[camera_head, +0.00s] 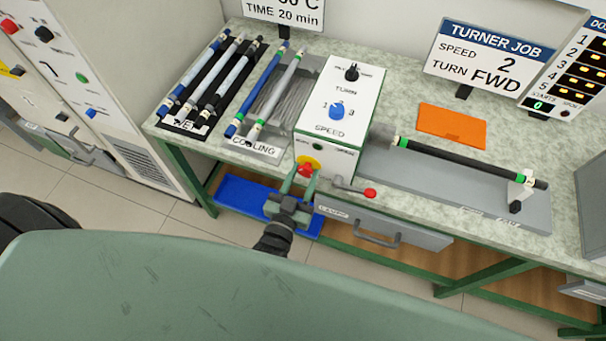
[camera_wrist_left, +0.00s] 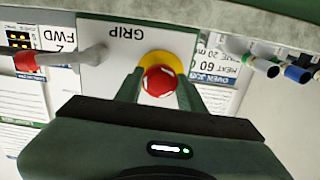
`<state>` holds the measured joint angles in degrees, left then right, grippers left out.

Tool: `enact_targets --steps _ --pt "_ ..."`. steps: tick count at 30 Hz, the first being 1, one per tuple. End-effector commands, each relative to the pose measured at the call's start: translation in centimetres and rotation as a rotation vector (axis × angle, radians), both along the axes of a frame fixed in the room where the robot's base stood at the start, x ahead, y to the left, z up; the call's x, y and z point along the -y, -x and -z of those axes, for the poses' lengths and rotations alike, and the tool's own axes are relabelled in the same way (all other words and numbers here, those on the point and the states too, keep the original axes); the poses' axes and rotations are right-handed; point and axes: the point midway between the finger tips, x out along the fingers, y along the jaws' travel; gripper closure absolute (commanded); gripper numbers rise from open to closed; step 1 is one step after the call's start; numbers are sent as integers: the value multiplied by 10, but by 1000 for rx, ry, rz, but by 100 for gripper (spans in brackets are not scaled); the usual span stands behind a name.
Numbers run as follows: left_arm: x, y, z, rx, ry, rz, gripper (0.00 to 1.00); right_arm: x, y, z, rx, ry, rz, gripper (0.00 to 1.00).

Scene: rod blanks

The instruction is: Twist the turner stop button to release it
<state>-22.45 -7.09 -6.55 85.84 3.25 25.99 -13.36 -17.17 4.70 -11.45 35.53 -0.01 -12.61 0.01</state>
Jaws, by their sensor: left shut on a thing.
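The turner (camera_head: 333,110) is a white box on the bench with a blue speed knob (camera_head: 337,111) and a black turn knob (camera_head: 351,72) on its top. Its red stop button (camera_head: 305,170) sits on a yellow disc on the front face. My left gripper (camera_head: 298,176) is at that face with its fingers on both sides of the button, shut on it. In the left wrist view the red button (camera_wrist_left: 158,81) shows between the two fingertips, with the yellow ring (camera_wrist_left: 164,58) behind it. My right gripper is not in view.
A grip lever with a red end (camera_head: 369,193) sticks out right of the button. A dark rod (camera_head: 465,163) lies in the turner. Rods lie on the wet rack (camera_head: 174,127) and cooling rack (camera_head: 254,148). An orange mat (camera_head: 452,126) lies behind. A drawer handle (camera_head: 376,240) sits below.

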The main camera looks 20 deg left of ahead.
Motion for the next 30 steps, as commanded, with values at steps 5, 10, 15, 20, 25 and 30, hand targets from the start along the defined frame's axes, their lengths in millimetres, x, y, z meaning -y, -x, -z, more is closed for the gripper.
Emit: enact_targets --steps 5,10,15,20,25,30 --pt "0 -4 -6 13 -2 -2 100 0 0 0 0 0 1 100" --pt "0 -4 -6 14 -1 -2 58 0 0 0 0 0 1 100" --pt "0 -3 -4 10 -1 -2 39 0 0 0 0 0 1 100" --pt "0 -2 -3 7 -1 -1 39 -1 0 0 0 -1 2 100" --pt "-1 9 0 3 -1 -1 39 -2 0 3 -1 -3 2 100" --pt "-2 37 2 2 -1 -1 39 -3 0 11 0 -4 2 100"
